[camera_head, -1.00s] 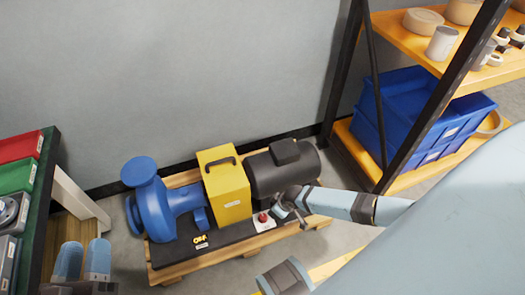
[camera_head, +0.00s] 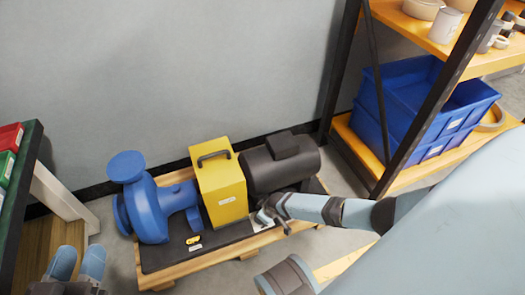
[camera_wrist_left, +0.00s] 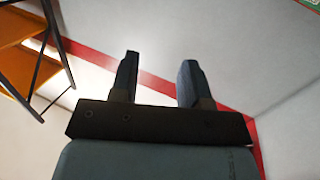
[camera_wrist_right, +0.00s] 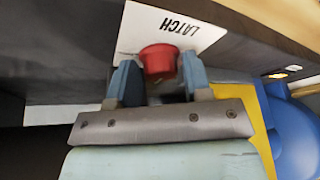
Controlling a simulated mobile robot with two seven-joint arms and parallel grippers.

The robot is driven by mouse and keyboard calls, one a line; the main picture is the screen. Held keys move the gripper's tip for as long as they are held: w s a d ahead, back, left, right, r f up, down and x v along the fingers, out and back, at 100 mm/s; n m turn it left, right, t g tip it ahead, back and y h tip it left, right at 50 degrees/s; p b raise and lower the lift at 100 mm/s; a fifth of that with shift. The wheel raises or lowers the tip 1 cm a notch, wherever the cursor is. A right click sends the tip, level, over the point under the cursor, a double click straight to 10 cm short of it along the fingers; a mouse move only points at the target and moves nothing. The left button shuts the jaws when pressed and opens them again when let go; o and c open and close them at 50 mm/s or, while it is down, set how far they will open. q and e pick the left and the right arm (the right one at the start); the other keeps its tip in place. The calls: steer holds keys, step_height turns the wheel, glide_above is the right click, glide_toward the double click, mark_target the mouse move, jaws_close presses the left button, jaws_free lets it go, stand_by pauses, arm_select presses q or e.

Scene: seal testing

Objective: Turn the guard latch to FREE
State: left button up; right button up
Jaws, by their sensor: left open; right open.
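The guard latch is a red knob (camera_wrist_right: 158,60) on a white plate marked LATCH (camera_wrist_right: 180,30). In the right wrist view, my open right gripper (camera_wrist_right: 160,78) has one finger on each side of the knob; I cannot tell whether they touch it. In the head view, my right gripper (camera_head: 264,216) hides the knob, beside the yellow guard (camera_head: 222,192). No FREE mark is legible. My left gripper (camera_head: 77,262) is open and empty at the lower left of the head view, and in the left wrist view (camera_wrist_left: 158,75).
A blue pump (camera_head: 150,208) and a dark motor (camera_head: 282,170) flank the guard on a pallet (camera_head: 160,278). A small yellow piece (camera_head: 193,240) lies on the base. A shelf rack with blue bins (camera_head: 410,115) stands right; a bench edge is at left.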

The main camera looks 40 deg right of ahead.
steer(key=shift+c, duration=0.3)
steer(key=c, duration=0.6)
steer(key=shift+a+r+m+p, duration=0.1)
steer(key=shift+r+m+p, duration=0.1)
steer(key=shift+m+p, duration=0.45)
steer(key=shift+a+r+m+h+p, duration=0.1)
steer(key=shift+m+h+p, duration=0.4)
steer(key=shift+p, duration=0.5)
steer(key=m+h+p, duration=0.1)
steer(key=m+p, duration=0.1)
steer(key=m, duration=0.1)
steer(key=shift+a, duration=0.15)
steer(key=shift+f+m+h+p, duration=0.25)
steer(key=shift+m+h+p, duration=0.05)
steer(key=shift+m, duration=0.55)
arm_select(q)
steer(key=shift+n+t, duration=0.7)
steer(key=shift+n, duration=0.2)
steer(key=shift+s+d+r, duration=0.1)
steer(key=shift+s+r, duration=0.1)
steer(key=shift+r, duration=0.7)
steer(key=shift+s+r, duration=0.15)
steer(key=shift+r, duration=0.75)
steer(key=shift+s+d+r, duration=0.1)
steer(key=shift+s+r, duration=0.1)
steer(key=shift+r, duration=0.7)
arm_select(e)
steer(key=shift+m+h, duration=0.4)
steer(key=shift+m, duration=0.4)
